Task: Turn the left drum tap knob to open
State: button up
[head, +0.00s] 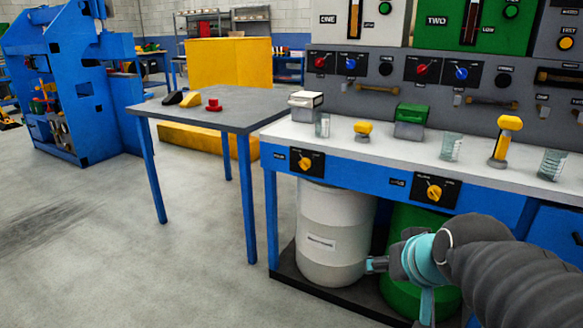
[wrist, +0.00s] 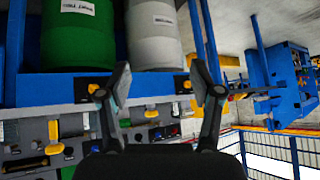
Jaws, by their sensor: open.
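The left drum tap knob (head: 305,162) is a yellow knob on a black plate on the blue bench front, above the white drum (head: 330,230). A second yellow knob (head: 434,192) is above the green drum (head: 402,225). My gripper (head: 372,264) is low, to the right of and below the left knob, overlapping the white drum's lower right edge in the picture. The wrist view is upside down; there my gripper (wrist: 160,82) is open and empty, its fingers apart. The left knob (wrist: 187,84) shows near the right finger, apparently beyond it. Contact with anything is not visible.
The white bench top (head: 385,148) holds several small boxes, glasses and yellow-topped items. A grey table (head: 225,115) stands to the left with small objects. A dark platform (head: 310,285) lies under the drums. The floor (head: 110,240) in front is clear.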

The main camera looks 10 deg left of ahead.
aim_at(302, 166)
jog(key=w+a+r+t, duration=0.2)
jog(key=w+a, duration=0.4)
jog(key=w, duration=0.4)
jog(key=w+a+r+m+t+p, duration=0.1)
jog(key=w+a+r+t, duration=0.3)
jog(key=w, duration=0.6)
jog(key=w+a+r+t, duration=0.1)
jog(key=w+a, duration=0.6)
jog(key=w, duration=0.3)
jog(key=w+a+f+m+t+h, duration=0.1)
jog(key=w+a+f+m+h, duration=0.1)
jog(key=w+a+f+h, duration=0.35)
jog(key=w+a+f+m+t+h, duration=0.1)
jog(key=w+a+f+m+h, duration=0.15)
jog(key=f, duration=0.55)
jog(key=p+x, duration=0.2)
jog(key=x, duration=1)
jog(key=shift+w+r, duration=0.2)
jog(key=shift+w, duration=0.2)
jog(key=c, duration=1.1)
jog(key=shift+c, duration=0.2)
